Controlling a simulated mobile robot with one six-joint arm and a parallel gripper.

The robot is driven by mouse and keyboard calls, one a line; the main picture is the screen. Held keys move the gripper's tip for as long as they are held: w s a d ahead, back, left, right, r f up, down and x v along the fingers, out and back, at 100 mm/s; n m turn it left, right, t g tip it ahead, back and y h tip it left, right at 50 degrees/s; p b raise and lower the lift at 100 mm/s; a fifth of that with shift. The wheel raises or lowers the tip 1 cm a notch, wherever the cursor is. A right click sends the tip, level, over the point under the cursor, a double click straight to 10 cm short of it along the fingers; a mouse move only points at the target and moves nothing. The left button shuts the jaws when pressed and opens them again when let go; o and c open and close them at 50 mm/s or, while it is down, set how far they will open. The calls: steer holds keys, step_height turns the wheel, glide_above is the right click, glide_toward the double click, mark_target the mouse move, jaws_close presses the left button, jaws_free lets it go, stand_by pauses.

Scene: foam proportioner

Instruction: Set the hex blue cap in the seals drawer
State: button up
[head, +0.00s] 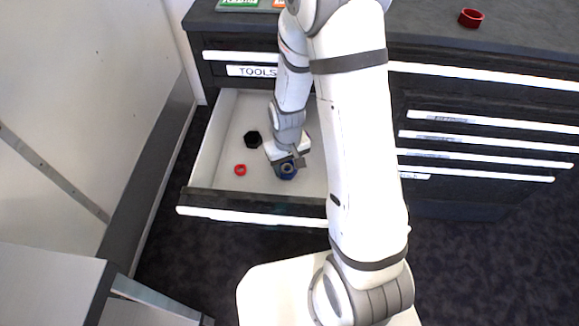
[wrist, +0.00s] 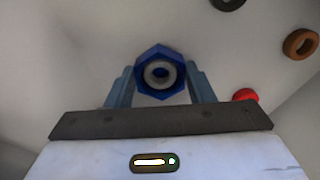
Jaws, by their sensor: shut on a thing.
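The hex blue cap (head: 286,171) is between the fingers of my gripper (head: 287,163), inside the open drawer in the head view. In the wrist view the hex blue cap (wrist: 160,80) shows its six-sided rim and a grey ring in its middle. My gripper (wrist: 160,88) is shut on it, one finger at each side. The open drawer (head: 222,125) is pale inside, below a front labelled TOOLS; its own label is not readable. I cannot tell whether the cap touches the drawer floor.
An orange-brown ring (wrist: 300,44) shows in the wrist view. A dark red ring (head: 470,18) stands on the worktop. Closed drawers are at the right.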

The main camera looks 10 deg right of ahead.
steer(key=shift+f, duration=0.4)
steer(key=shift+f, duration=0.25)
steer(key=o, duration=1)
steer(key=shift+r, duration=0.1)
